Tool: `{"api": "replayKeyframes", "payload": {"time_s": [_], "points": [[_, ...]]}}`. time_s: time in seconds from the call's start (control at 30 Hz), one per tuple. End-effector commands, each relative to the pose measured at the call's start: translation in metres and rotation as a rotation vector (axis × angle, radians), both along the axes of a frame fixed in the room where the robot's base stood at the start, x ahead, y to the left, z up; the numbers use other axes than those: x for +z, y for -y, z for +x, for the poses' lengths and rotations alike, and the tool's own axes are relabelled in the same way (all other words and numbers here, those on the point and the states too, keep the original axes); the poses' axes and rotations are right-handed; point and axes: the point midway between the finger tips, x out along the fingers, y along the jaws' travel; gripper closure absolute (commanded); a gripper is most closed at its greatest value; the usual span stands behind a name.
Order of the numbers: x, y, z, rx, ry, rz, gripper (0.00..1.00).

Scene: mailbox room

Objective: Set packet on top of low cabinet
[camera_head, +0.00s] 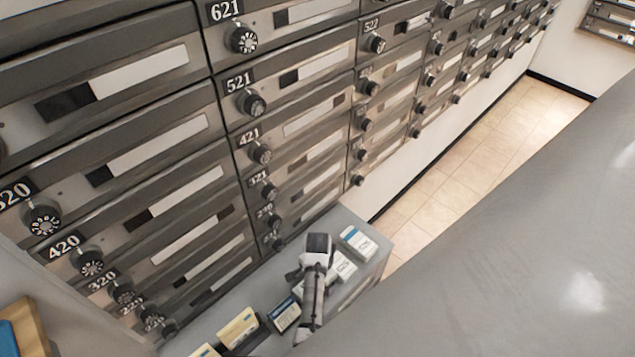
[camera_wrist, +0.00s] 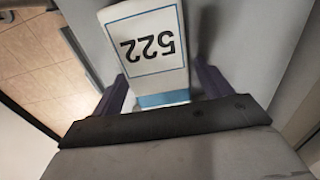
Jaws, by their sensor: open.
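A white packet (camera_wrist: 145,45) with a blue border and the number 522 fills the upper middle of the wrist view. My gripper (camera_wrist: 160,82) is open, with one dark finger on each side of the packet's near end. I cannot tell whether the fingers touch it. In the head view a white packet with a blue end (camera_head: 357,243) rests on the grey top of the low cabinet (camera_head: 372,268), near its far right end. It looks like the 522 packet. My arm reaches over the cabinet just left of it, and the fingertips are hard to make out there.
A wall of numbered mailboxes (camera_head: 290,75) rises behind. Tiled floor (camera_head: 478,150) lies beyond the cabinet's end.

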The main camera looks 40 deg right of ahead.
Motion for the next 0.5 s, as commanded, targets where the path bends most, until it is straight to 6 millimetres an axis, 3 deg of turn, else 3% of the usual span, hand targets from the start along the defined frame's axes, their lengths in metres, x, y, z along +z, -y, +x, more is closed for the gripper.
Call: {"api": "replayKeyframes", "payload": {"time_s": [0.17,0.5], "points": [[0.019,0.001,0.001,0.0,0.003,-0.003,0.22],[0.09,0.0,0.001,0.001,0.003,-0.003,0.22]]}}
